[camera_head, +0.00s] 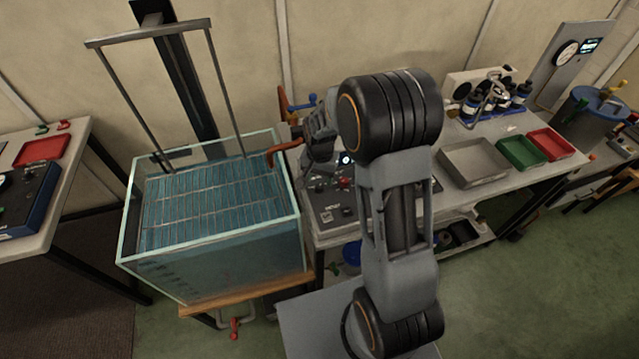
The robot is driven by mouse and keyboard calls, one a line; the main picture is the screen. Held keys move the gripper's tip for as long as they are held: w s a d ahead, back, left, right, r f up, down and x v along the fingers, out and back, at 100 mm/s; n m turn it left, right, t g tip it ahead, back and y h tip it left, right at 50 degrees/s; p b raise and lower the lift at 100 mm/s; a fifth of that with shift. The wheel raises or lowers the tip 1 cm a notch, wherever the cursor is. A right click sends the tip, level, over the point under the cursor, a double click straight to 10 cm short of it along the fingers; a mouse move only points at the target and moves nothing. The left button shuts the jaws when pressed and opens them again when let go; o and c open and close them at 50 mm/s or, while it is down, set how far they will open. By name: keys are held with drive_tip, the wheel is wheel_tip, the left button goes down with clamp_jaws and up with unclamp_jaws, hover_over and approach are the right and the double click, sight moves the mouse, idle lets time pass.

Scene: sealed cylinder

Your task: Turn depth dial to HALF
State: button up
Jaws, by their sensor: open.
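A dark control panel (328,202) lies on the bench right of the water tank, with small dark dials, a red knob (344,183) and white lettering too small to read. I cannot tell which control is the depth dial, and its setting is not legible. My arm stands in front and hides the panel's right part. My gripper (318,148) is over the back of the panel, beside the tank's right edge. It is open, with nothing seen in it; its fingertips are hard to make out, and I cannot tell whether they touch anything.
The glass tank (212,262) of blue water stands left of the panel, with a metal frame above and an orange pipe (287,150) near my gripper. Grey (474,163), green (521,152) and red (551,144) trays lie right of my arm. Bottles (520,93) stand behind them.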

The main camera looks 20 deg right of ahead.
sight(320, 186)
drive_tip(key=shift+f, duration=1.95)
drive_tip(key=shift+c, duration=0.3)
drive_tip(key=c, duration=0.9)
drive_tip(key=shift+o, duration=0.2)
